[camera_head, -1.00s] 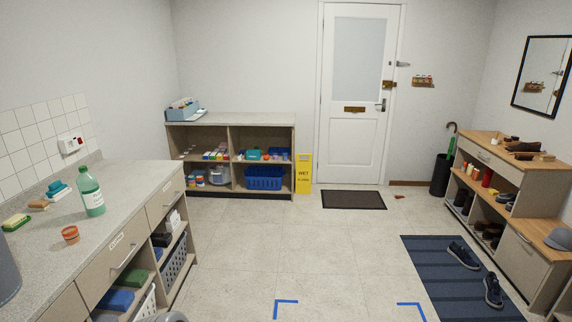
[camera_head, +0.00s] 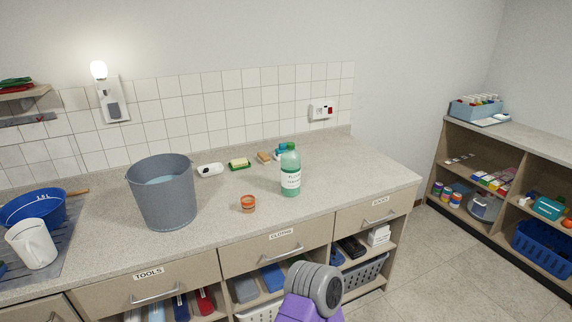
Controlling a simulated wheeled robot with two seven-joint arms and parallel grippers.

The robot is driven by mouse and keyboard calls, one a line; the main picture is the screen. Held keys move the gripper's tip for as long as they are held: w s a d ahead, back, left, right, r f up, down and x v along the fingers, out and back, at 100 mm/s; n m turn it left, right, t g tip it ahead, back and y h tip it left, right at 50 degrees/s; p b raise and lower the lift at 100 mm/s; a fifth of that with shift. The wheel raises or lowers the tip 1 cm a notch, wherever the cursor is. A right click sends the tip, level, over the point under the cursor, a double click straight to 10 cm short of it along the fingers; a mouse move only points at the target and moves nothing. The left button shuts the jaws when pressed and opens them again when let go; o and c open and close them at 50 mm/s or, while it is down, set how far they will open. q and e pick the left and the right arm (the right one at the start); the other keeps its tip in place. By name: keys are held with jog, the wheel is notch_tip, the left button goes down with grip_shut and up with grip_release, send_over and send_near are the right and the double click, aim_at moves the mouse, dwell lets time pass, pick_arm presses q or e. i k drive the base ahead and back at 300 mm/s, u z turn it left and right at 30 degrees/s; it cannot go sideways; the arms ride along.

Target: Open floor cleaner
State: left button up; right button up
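The floor cleaner (camera_head: 291,172) is a green bottle with a white label, standing upright on the grey speckled counter (camera_head: 330,215). Its top looks closed by a green cap, though it is small in view. A grey and purple arm part of mine rises at the bottom middle, in front of the drawers. Neither gripper's fingers show.
A grey bucket (camera_head: 163,193) holding water stands left of the cup. A sponge (camera_head: 239,164), a white soap dish (camera_head: 210,170) and other small items lie behind. A blue basin (camera_head: 33,209) and white jug (camera_head: 32,243) are at the far left. The counter right of the bottle is clear.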

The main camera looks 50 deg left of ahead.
aim_at(291, 159)
jog(key=u, duration=1)
jog(key=i, duration=1)
jog(key=u, duration=0.8)
